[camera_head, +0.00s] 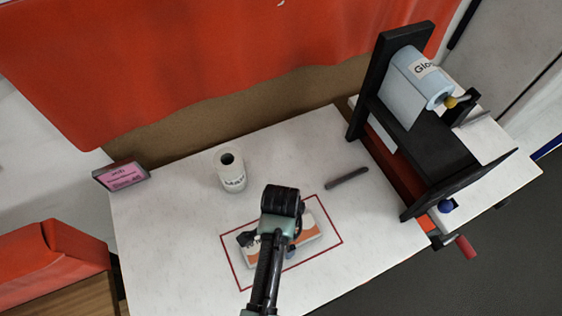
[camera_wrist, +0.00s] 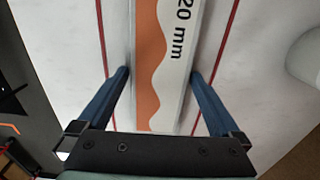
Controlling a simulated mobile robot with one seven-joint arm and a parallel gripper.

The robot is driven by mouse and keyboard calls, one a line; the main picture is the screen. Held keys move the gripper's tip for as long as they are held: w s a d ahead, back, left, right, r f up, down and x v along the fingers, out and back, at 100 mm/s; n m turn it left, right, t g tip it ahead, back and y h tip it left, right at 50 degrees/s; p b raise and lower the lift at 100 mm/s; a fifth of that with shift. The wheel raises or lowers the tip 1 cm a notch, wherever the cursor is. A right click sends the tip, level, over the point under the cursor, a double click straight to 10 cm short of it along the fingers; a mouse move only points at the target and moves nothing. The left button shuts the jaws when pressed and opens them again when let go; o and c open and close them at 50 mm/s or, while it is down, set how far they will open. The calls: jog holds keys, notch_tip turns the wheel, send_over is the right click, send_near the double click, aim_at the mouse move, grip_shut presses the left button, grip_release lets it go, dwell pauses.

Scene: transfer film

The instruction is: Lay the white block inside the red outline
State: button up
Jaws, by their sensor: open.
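The white block (camera_head: 312,228) has an orange wavy band and lies on the white table within the red outline (camera_head: 332,220) as seen in the head view. My arm hides part of it there. In the wrist view the block (camera_wrist: 178,60) runs lengthwise between my fingers, with "20 mm" printed on it. Red lines of the outline (camera_wrist: 228,40) show on both sides of it. My gripper (camera_wrist: 161,74) is open, one blue finger on each side of the block, with a narrow gap showing on each side.
A white roll (camera_head: 230,172) stands at the back left of the table. A dark grey bar (camera_head: 347,178) lies behind the outline. A black stand with a film roll (camera_head: 408,85) rises at the right. A pink sign (camera_head: 122,175) stands at the left corner. The table's front left is clear.

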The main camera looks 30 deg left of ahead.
notch_tip(320, 180, up, 13)
dwell(0.4)
jog(key=w+r+n+t+y+b, duration=0.1)
jog(key=w+r+n+t+y, duration=0.1)
jog(key=w+r+t, duration=0.9)
jog(key=w+d+r+n+t+b, duration=0.15)
jog(key=w+r, duration=0.25)
jog(key=r, duration=0.6)
jog(key=w+d+r+t, duration=0.2)
jog(key=w+r+t, duration=0.15)
jog(key=r, duration=0.55)
jog(key=s+d+r+n+t, duration=0.1)
jog(key=s+d+r+t, duration=0.1)
jog(key=r, duration=0.7)
jog(key=s+d+r+n+t+h+b, duration=0.1)
jog(key=s+d+r+t, duration=0.2)
jog(key=r, duration=0.7)
jog(key=s+d+r+n+t+h, duration=0.1)
jog(key=s+d+r+n+t, duration=0.1)
jog(key=s+r+t, duration=0.4)
notch_tip(320, 180, up, 4)
jog(key=shift+s+d+f, duration=0.1)
jog(key=shift+s+d, duration=0.2)
jog(key=shift+s, duration=0.7)
